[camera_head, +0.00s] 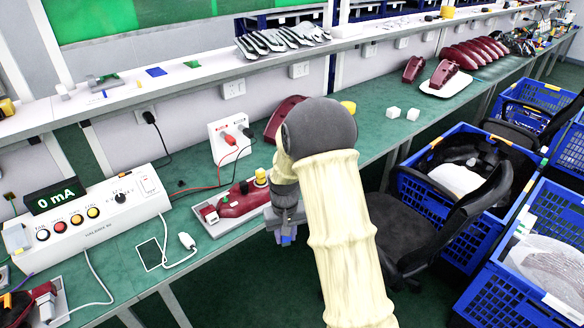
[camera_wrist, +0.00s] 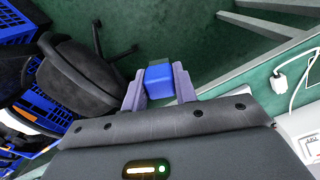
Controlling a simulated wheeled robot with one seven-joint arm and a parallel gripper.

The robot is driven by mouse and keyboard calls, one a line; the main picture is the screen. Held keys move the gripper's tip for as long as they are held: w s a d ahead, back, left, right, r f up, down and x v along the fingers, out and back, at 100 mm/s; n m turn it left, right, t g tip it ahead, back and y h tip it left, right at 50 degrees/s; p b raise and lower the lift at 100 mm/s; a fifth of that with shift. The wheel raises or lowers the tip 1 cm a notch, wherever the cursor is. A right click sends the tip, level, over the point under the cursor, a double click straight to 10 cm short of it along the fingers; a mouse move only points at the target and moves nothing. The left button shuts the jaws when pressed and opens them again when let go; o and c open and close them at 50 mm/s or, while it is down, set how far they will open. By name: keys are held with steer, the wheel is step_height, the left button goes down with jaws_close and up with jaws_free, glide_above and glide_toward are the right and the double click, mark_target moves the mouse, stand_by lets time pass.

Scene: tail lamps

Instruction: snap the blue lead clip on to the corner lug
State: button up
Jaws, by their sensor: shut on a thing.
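My gripper (camera_head: 286,236) hangs just off the front edge of the bench, to the right of the lamp fixture. In the wrist view its two grey fingers (camera_wrist: 158,84) are shut on the blue lead clip (camera_wrist: 159,92), a small blue block with a dark far end. The clip shows as a small blue patch below the fingers in the head view (camera_head: 286,241). A dark red tail lamp (camera_head: 238,200) lies in a pale fixture tray (camera_head: 216,231) on the bench. I cannot pick out the corner lug with certainty. My arm hides part of the bench behind it.
A white tester (camera_head: 95,225) with a "0 mA" display (camera_head: 55,195) stands at the left. Red and black leads run from a white socket box (camera_head: 231,137). A black chair (camera_head: 440,215) and blue crates (camera_head: 470,160) stand at the right.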

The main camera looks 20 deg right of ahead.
steer(key=w+f+b, duration=0.4)
steer(key=f+b, duration=0.1)
steer(key=f, duration=1.2)
